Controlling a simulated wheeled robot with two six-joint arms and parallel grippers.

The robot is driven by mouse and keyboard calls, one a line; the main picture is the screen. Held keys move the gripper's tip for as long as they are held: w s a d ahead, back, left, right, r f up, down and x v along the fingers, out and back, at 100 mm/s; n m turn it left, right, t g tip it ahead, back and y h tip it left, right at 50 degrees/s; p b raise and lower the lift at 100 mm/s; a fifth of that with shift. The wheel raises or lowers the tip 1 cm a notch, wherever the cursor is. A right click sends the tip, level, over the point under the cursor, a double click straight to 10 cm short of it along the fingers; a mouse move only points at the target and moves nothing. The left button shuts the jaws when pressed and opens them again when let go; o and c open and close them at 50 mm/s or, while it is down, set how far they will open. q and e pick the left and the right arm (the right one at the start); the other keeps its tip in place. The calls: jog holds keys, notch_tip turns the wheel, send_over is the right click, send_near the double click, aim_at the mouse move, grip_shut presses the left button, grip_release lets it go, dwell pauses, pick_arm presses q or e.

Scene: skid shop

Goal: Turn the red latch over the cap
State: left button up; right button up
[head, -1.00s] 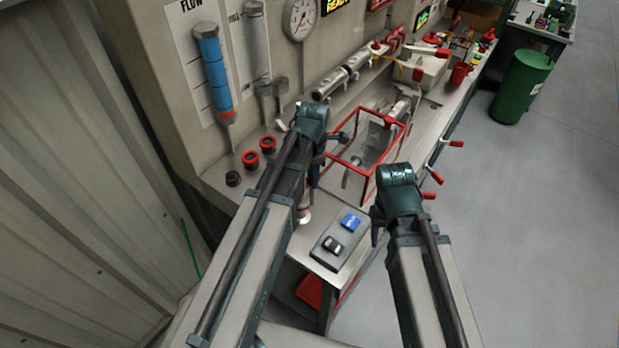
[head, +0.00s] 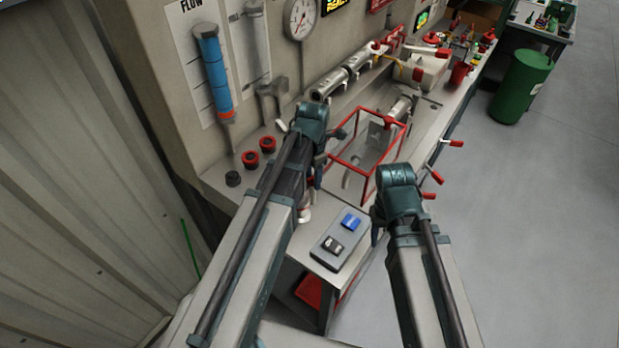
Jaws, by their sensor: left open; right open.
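My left gripper (head: 329,156) is open above the near part of the bench, at the left edge of a red-framed clear box. Its arm hides part of the bench. My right gripper (head: 385,208) is open and empty, in front of the bench edge and right of the switch box. A red piece (head: 377,46) sits on the silver pipework at the back; I cannot tell whether it is the latch. A small white and red part (head: 305,213) shows partly behind my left arm; I cannot tell what it is. No cap under a latch can be made out.
The red-framed box (head: 357,167) stands between my grippers. A switch box (head: 340,240) with a blue and a black switch is at the near bench end. Red-handled levers (head: 436,177) stick out from the bench front. A green bin (head: 522,88) stands on open floor.

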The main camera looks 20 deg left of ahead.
pick_arm(q)
jog(key=shift+r+p, duration=3.8)
jog(key=shift+r, duration=0.05)
jog(key=shift+f, duration=0.1)
jog(key=s+d+f+m+b, duration=0.2)
jog(key=s+d+m, duration=0.1)
jog(key=m, duration=0.6)
jog(key=s+d+f+m+b, duration=0.2)
jog(key=s+m, duration=0.4)
jog(key=m, duration=0.4)
jog(key=s+d+f+m+y+b, duration=0.1)
jog(key=s+d+m, duration=0.3)
jog(key=m, duration=0.5)
jog(key=shift+s+d+f+m+b, duration=0.2)
jog(key=shift+d+f+m+b, duration=0.1)
jog(key=shift+d+f+b, duration=0.3)
jog(key=shift+s+d+m, duration=0.15)
jog(key=shift+s+m, duration=0.3)
jog(key=shift+m, duration=0.75)
